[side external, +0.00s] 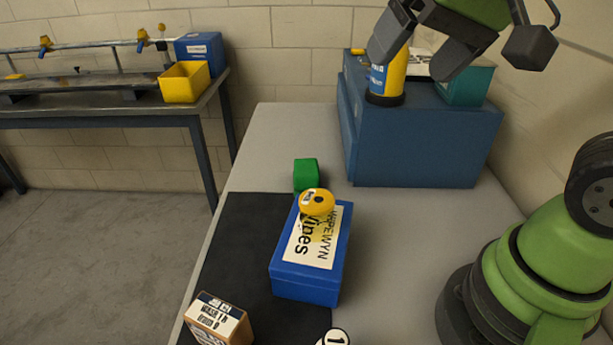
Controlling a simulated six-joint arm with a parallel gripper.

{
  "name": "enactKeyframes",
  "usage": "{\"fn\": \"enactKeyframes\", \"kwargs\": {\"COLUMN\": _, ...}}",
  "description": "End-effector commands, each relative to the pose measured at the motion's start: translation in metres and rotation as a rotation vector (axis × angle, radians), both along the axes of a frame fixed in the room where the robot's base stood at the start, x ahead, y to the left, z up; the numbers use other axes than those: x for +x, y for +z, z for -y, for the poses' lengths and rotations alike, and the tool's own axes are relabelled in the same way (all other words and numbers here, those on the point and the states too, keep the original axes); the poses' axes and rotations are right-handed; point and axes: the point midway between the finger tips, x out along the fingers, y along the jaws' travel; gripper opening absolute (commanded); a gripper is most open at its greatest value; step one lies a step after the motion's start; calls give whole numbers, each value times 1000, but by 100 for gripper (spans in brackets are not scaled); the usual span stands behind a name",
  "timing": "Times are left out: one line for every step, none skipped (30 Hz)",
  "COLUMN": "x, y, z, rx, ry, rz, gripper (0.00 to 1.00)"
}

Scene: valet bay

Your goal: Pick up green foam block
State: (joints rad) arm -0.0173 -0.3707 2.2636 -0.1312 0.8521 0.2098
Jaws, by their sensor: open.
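The green foam block (305,174) stands on the grey table, just behind the far edge of the black mat and behind the blue box. Its lower front is partly hidden by the yellow round item on the box. My gripper (411,62) is at the top right, open, with its two dark fingers spread apart and pointing down. It is above the large blue cabinet, around or in front of a yellow and blue can, well to the right of and above the green block. I cannot tell whether the fingers touch the can.
The blue box (308,290) with a white label lies on the black mat (238,235), with a yellow round item (317,203) on top. A small labelled carton (218,318) is at the front. The blue cabinet (425,140) bears the can (388,82) and a teal bin (466,87).

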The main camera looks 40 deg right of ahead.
Motion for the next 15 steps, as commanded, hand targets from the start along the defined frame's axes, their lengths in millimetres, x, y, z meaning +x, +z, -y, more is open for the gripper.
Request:
{"fn": "enactKeyframes", "kwargs": {"x": 20, "y": -6, "z": 3, "rx": -12, "ry": -23, "rz": -36, "gripper": 87}}
{"fn": "enactKeyframes", "kwargs": {"x": 31, "y": -9, "z": 4, "rx": -19, "ry": -39, "rz": -52, "gripper": 87}}
{"fn": "enactKeyframes", "kwargs": {"x": 45, "y": -15, "z": 6, "rx": -28, "ry": -60, "rz": -73, "gripper": 87}}
{"fn": "enactKeyframes", "kwargs": {"x": 56, "y": -20, "z": 7, "rx": -36, "ry": -74, "rz": -87, "gripper": 87}}
{"fn": "enactKeyframes", "kwargs": {"x": 67, "y": -25, "z": 8, "rx": -43, "ry": -89, "rz": -100, "gripper": 87}}
{"fn": "enactKeyframes", "kwargs": {"x": 81, "y": -34, "z": 10, "rx": -54, "ry": -107, "rz": -120, "gripper": 87}}
{"fn": "enactKeyframes", "kwargs": {"x": 91, "y": -41, "z": 11, "rx": -62, "ry": -120, "rz": -133, "gripper": 87}}
{"fn": "enactKeyframes", "kwargs": {"x": 101, "y": -49, "z": 12, "rx": -69, "ry": -134, "rz": -145, "gripper": 87}}
{"fn": "enactKeyframes", "kwargs": {"x": 115, "y": -60, "z": 13, "rx": -81, "ry": -151, "rz": -161, "gripper": 87}}
{"fn": "enactKeyframes", "kwargs": {"x": 124, "y": -70, "z": 14, "rx": -90, "ry": -163, "rz": -174, "gripper": 87}}
{"fn": "enactKeyframes", "kwargs": {"x": 133, "y": -80, "z": 15, "rx": -98, "ry": -176, "rz": -186, "gripper": 87}}
{"fn": "enactKeyframes", "kwargs": {"x": 144, "y": -94, "z": 15, "rx": -108, "ry": -191, "rz": -200, "gripper": 87}}
{"fn": "enactKeyframes", "kwargs": {"x": 152, "y": -104, "z": 16, "rx": -117, "ry": -201, "rz": -210, "gripper": 87}}
{"fn": "enactKeyframes", "kwargs": {"x": 159, "y": -115, "z": 17, "rx": -123, "ry": -212, "rz": -220, "gripper": 87}}
{"fn": "enactKeyframes", "kwargs": {"x": 167, "y": -129, "z": 17, "rx": -133, "ry": -225, "rz": -230, "gripper": 87}}
